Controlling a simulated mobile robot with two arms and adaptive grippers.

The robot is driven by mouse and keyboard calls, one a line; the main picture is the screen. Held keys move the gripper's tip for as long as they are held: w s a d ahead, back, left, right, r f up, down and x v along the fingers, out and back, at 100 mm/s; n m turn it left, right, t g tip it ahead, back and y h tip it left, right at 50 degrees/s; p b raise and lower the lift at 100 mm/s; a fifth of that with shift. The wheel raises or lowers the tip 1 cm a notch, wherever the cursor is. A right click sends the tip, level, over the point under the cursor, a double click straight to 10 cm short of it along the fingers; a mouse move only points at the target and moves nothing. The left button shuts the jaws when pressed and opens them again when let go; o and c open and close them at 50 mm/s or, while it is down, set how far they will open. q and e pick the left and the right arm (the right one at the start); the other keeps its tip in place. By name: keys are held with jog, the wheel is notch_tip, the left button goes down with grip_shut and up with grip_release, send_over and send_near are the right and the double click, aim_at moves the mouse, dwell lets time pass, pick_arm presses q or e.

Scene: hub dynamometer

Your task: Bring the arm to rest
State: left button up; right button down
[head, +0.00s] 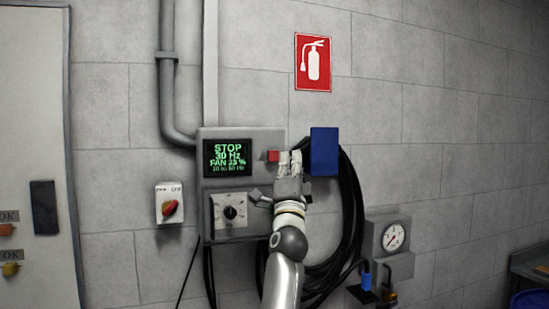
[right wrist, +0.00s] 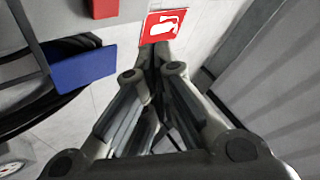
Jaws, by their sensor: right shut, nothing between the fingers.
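My right gripper (head: 290,156) is up in front of the grey control panel (head: 250,139) on the wall, between its red button (head: 273,156) and a blue box (head: 324,152). In the right wrist view its fingers (right wrist: 158,58) are shut with nothing between them, and they look apart from the button and the box. I cannot tell the exact gap to the wall. The panel's screen (head: 228,157) shows STOP, 30 Hz and a FAN line in green. A black dial (head: 230,212) is below it. My left gripper is in neither view.
Black cables (head: 352,215) hang in loops below the blue box. A red-handled switch (head: 170,207) is left of the panel. A pressure gauge (head: 393,236) is at lower right. A fire extinguisher sign (head: 313,62) hangs above.

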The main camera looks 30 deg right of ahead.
dwell(0.3)
